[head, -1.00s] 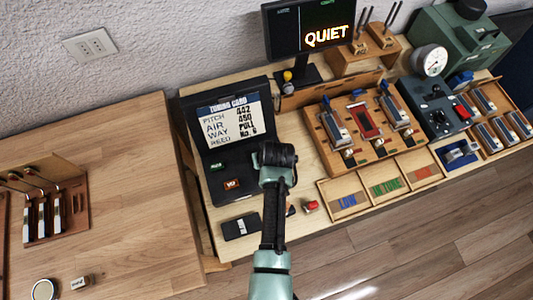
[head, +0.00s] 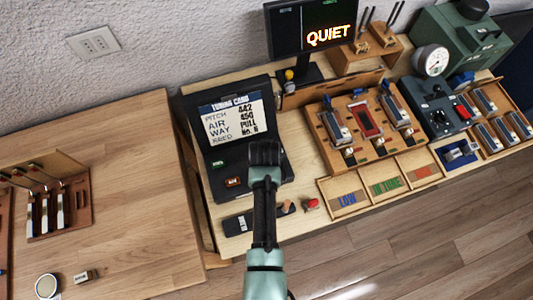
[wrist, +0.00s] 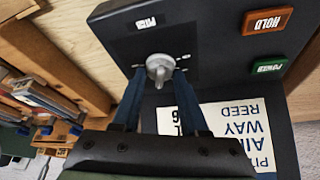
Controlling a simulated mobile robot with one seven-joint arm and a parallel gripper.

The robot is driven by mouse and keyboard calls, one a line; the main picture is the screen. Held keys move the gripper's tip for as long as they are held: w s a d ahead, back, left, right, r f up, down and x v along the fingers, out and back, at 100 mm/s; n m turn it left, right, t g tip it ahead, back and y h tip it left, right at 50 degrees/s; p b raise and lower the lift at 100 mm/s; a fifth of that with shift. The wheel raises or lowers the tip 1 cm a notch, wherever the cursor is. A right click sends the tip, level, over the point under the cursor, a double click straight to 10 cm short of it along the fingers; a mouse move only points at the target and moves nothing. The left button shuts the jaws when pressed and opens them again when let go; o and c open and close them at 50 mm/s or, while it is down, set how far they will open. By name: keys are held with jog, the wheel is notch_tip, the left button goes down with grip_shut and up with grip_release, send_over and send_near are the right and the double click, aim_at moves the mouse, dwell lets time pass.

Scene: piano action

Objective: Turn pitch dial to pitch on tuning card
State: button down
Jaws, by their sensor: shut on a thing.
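The tuning card (head: 232,117) lies on the upper part of a black console; it reads pitch 442, air 450, way pull, reed No. 6. It also shows upside down and partly covered in the wrist view (wrist: 235,125). The pitch dial (wrist: 160,66), a grey knob with a pointer, sits on the console's dark panel. My gripper (wrist: 160,82) has a finger on either side of the dial and is shut on it. In the head view my gripper (head: 265,155) hides the dial. I cannot read the dial's setting.
Beside the dial on the black console (head: 217,180) are a green button (wrist: 269,66) and an orange HOLD button (wrist: 267,21). A monitor (head: 310,30) reading QUIET stands behind. A wooden reed rack (head: 330,150) and labelled trays (head: 347,200) lie to the right.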

jog(key=shift+c, duration=2.2)
grip_release()
jog(key=shift+r, duration=0.1)
jog(key=v, duration=1.2)
jog(key=shift+s+r+b, duration=0.15)
jog(key=shift+r+b, duration=0.2)
jog(key=shift+r, duration=0.05)
